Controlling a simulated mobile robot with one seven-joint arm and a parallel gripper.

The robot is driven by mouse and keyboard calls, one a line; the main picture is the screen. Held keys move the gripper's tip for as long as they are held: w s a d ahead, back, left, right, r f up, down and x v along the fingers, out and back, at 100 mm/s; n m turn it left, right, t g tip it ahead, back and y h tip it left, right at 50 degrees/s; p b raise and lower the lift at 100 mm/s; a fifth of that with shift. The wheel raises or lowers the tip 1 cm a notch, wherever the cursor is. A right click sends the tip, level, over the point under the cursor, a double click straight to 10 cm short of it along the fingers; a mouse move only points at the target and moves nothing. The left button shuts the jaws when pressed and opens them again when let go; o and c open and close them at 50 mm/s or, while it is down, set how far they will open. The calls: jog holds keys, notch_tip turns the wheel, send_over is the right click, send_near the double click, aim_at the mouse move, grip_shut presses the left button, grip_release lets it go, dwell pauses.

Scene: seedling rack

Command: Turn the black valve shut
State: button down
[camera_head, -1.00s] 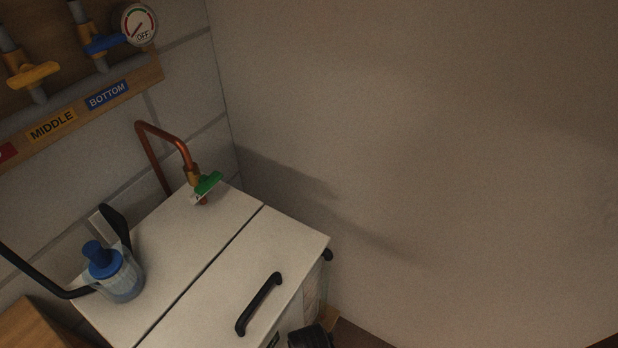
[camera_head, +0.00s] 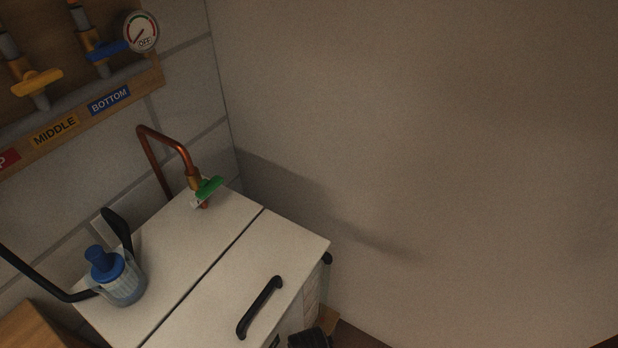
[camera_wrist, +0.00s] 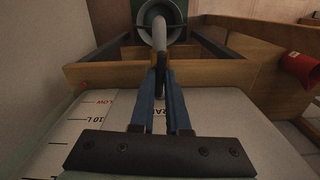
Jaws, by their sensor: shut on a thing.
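In the wrist view my gripper (camera_wrist: 160,78) has its two blue fingers close together, shut on a thin dark piece between their tips. This piece looks like the black valve's handle, but the fingers hide most of it. A grey pipe (camera_wrist: 159,32) runs beyond the fingertips into a round green-grey fitting. The fingers reach over a white tank (camera_wrist: 225,112) marked "LOW" and "10 L". The head view does not clearly show my gripper or the black valve.
A wooden frame (camera_wrist: 105,73) stands beyond the tank, with a red object (camera_wrist: 300,66) at right. A copper pipe with a green-handled valve (camera_head: 208,187) stands behind. Yellow (camera_head: 38,82) and blue (camera_head: 105,49) valves hang upper left.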

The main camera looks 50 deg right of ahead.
jog(key=m+p, duration=0.2)
jog(key=m, duration=0.2)
jog(key=shift+r, duration=0.15)
jog(key=m+p, duration=0.2)
jog(key=m, duration=0.2)
jog(key=shift+m, duration=0.4)
jog(key=m+p, duration=0.1)
jog(key=m, duration=0.3)
jog(key=shift+m, duration=0.3)
jog(key=shift+m+p, duration=0.45)
jog(key=shift+m, duration=1.35)
jog(key=c, duration=0.9)
grip_release()
